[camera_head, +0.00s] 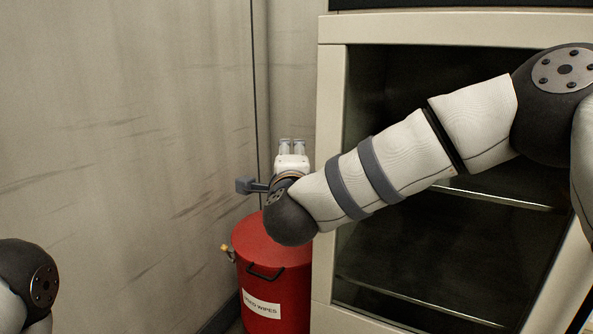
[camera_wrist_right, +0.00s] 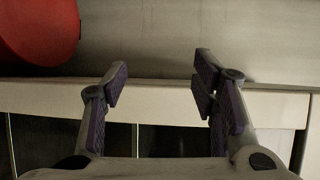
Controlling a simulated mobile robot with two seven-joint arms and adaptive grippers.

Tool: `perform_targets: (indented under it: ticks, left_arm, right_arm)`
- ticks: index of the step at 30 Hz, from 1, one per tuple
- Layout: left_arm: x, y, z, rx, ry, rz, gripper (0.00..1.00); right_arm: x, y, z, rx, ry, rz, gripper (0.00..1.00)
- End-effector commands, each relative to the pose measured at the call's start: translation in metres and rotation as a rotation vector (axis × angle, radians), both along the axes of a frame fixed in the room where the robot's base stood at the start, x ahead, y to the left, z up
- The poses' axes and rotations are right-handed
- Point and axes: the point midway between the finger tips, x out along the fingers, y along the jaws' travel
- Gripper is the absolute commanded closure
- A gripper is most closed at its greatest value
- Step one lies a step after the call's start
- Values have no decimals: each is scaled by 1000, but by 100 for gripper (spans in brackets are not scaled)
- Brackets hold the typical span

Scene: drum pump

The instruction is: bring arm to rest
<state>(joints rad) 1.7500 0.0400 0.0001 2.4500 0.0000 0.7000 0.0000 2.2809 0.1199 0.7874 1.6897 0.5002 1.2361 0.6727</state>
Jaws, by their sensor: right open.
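My right arm (camera_head: 400,160) reaches in from the right across the front of the open cabinet. My right gripper (camera_head: 291,146) is at its end, above the red bin and close to the cabinet's left edge in the head view. In the right wrist view its two fingers (camera_wrist_right: 160,82) are spread apart with nothing between them. Of my left arm only a dark joint (camera_head: 35,282) shows at the lower left, and the left gripper is out of the picture.
A red bin (camera_head: 275,275) with a lid and a white label stands on the floor by the wall. The pale cabinet frame (camera_head: 328,120) surrounds a dark interior with shelves. A plain grey wall (camera_head: 120,130) fills the left. Room between bin and left arm looks free.

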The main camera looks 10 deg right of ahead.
Motion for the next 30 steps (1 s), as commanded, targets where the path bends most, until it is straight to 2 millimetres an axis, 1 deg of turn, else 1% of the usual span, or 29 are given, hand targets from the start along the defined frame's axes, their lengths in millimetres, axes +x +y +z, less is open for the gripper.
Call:
perform_targets:
  ticks: [1,4,12,14,16,17,18,20,21,23,24,26,27,29,30]
  left_arm:
    - [0,0,0,0,0,0,71]
    - [0,0,0,0,0,0,71]
    - [0,0,0,0,0,0,71]
    - [0,0,0,0,0,0,71]
    - [0,0,0,0,0,0,71]
    - [0,0,0,0,0,0,71]
    - [0,0,0,0,0,0,71]
    - [0,0,0,0,1,0,71]
    - [0,0,0,0,1,0,71]
    - [0,0,0,0,1,0,71]
    - [0,0,0,0,1,0,71]
    - [0,0,0,0,0,0,71]
    - [0,0,0,0,0,0,71]
    - [0,0,0,0,0,0,71]
    - [0,0,0,0,0,0,71]
  right_arm:
    - [-1,1,-5,-12,8,7,47]
    - [-2,1,-10,-26,18,15,47]
    - [-2,1,-11,-30,20,16,47]
    - [-4,1,-20,-47,35,26,47]
    - [-11,2,-51,-118,91,66,47]
    - [-17,3,-72,-166,130,95,47]
    - [-28,2,-106,-241,191,144,47]
    - [-53,-2,-161,-364,298,233,47]
    - [-72,-6,-196,-443,370,296,47]
    - [-106,-14,-246,-551,478,395,47]
    - [-132,-22,-276,-619,549,465,47]
    - [-175,-34,-316,-711,658,574,47]
    - [-206,-44,-340,-766,730,650,47]
    - [-255,-61,-370,-839,837,771,47]
    - [-290,-73,-387,-881,910,852,47]
